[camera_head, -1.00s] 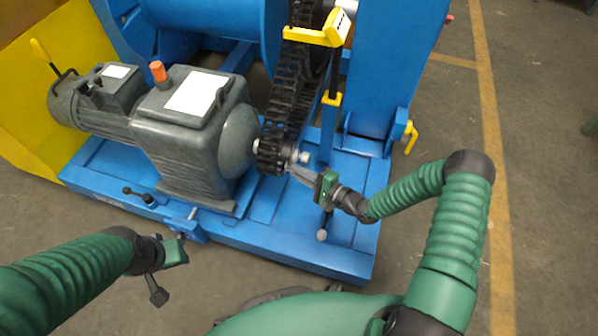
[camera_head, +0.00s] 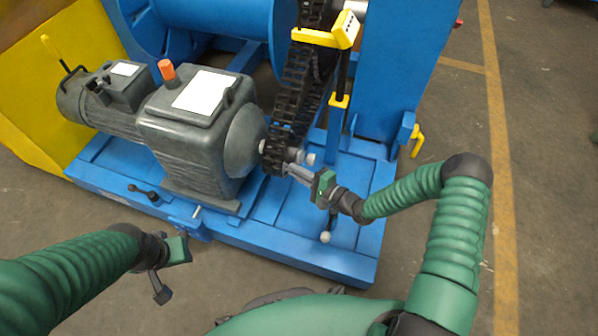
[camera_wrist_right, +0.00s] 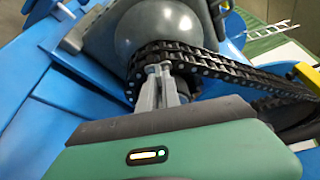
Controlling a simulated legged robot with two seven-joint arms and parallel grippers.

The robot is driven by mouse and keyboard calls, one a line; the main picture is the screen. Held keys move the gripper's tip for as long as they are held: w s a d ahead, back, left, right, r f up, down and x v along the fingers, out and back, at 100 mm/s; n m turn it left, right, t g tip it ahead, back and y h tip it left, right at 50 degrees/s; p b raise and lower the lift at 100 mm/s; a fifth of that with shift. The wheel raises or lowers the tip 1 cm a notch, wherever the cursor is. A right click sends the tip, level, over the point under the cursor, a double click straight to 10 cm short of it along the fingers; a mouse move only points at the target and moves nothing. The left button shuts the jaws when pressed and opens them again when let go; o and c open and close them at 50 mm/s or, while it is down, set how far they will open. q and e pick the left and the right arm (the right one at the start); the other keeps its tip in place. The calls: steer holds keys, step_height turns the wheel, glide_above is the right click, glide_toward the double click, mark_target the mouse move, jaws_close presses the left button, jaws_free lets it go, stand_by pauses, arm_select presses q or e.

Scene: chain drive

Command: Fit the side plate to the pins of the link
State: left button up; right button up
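The black roller chain (camera_head: 292,95) runs down to the small sprocket at the motor's shaft end. It also shows in the right wrist view (camera_wrist_right: 225,68), where it wraps the sprocket below the rounded motor housing. My right gripper (camera_head: 289,169) is at the chain's lower end, beside the sprocket. In the right wrist view its two grey fingers (camera_wrist_right: 158,72) come close together against the chain's near face. A side plate and the link's pins are too small or hidden to make out. My left gripper (camera_head: 180,250) is away from the chain, in front of the blue base; its fingers are unclear.
The grey motor (camera_head: 190,125) stands on the blue base frame (camera_head: 300,250), left of the chain. A yellow-headed stand (camera_head: 342,35) rises close to the chain on its right. A blue upright (camera_head: 395,70) stands behind. The floor (camera_head: 455,120) to the right is clear.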

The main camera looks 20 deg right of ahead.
steer(key=o, duration=0.5)
steer(key=shift+s, duration=0.1)
steer(key=p+v, duration=0.5)
steer(key=v, duration=1.1)
steer(key=shift+s+d+f+p, duration=0.1)
steer(key=shift+s+d+p, duration=0.2)
steer(key=shift+p, duration=0.1)
